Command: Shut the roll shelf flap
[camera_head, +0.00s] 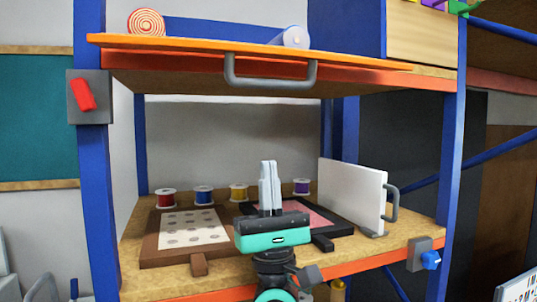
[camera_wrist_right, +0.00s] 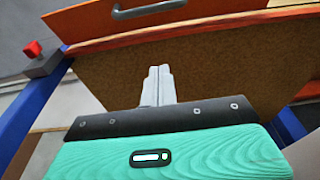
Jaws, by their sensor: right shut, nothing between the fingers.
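The roll shelf flap looks like the orange-edged board (camera_head: 180,52) across the top of the rack, with a grey bar handle (camera_head: 270,82) at its front. I cannot tell exactly how far it stands open. In the right wrist view the handle (camera_wrist_right: 160,10) shows at the top, above a brown board face. My right gripper (camera_head: 269,165) is shut and empty, fingers pointing up, below the handle and apart from it. Its fingers also show in the wrist view (camera_wrist_right: 158,75). My left gripper is not in view.
A red-and-white roll (camera_head: 146,22) and a pale blue roll (camera_head: 293,37) lie on the upper shelf. Below are several thread spools, a dotted board (camera_head: 187,228) and an upright white panel (camera_head: 352,192) with a handle. Blue posts (camera_head: 95,190) flank the bay.

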